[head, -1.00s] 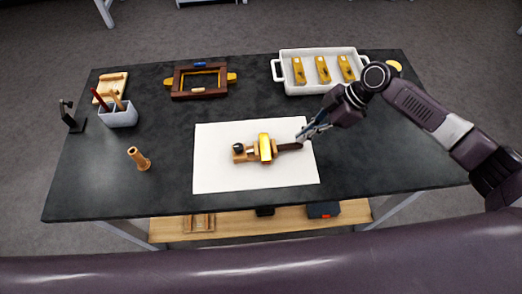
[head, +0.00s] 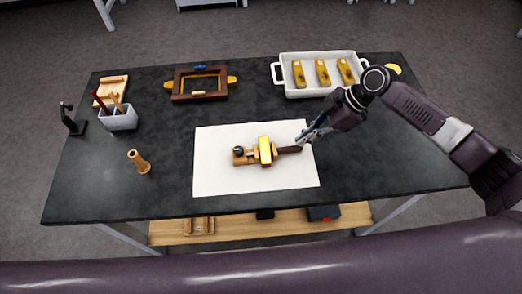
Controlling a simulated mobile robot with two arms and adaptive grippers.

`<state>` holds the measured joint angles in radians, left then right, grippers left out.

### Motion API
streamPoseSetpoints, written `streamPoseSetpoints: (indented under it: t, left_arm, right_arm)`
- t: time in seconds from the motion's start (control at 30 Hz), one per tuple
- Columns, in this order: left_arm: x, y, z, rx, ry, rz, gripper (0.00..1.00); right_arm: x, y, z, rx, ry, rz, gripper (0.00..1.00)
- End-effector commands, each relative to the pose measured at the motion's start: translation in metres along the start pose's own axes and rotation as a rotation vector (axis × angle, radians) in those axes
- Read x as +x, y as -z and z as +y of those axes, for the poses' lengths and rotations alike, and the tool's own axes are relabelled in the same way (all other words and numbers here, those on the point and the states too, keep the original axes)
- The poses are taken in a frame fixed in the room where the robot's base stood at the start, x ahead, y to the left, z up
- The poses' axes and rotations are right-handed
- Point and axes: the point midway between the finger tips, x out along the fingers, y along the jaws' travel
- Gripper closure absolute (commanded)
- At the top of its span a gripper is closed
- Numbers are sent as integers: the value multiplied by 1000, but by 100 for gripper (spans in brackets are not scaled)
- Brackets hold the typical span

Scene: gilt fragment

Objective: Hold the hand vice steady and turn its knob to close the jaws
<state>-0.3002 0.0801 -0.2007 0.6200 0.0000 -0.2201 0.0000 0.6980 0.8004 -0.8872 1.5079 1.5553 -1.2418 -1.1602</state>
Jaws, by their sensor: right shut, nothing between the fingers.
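The hand vice (head: 243,157) lies on a white sheet in the middle of the table. It has a wooden body, a dark round knob (head: 238,150) at its left end and a dark handle (head: 289,150) at its right. A yellow gold block (head: 265,150) sits at its middle; whether the jaws touch it cannot be told. My right gripper (head: 303,140) is shut and empty, its fingertips close to the handle's right end; whether they touch it is unclear. My left gripper is not in view.
The white sheet (head: 215,180) has free room around the vice. A white tray (head: 320,88) with several yellow pieces stands at the back right. A brown frame (head: 178,91), a pen cup (head: 118,119), a wooden peg (head: 138,161) and a black stand (head: 72,122) stand further left.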

Motion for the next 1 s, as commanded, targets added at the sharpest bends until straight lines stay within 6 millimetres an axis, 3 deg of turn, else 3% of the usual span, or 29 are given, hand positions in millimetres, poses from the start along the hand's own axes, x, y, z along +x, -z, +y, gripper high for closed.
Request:
streamPoseSetpoints:
  t: [1.0]
  left_arm:
    - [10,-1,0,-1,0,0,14]
  right_arm:
    - [11,-7,0,0,0,0,100]
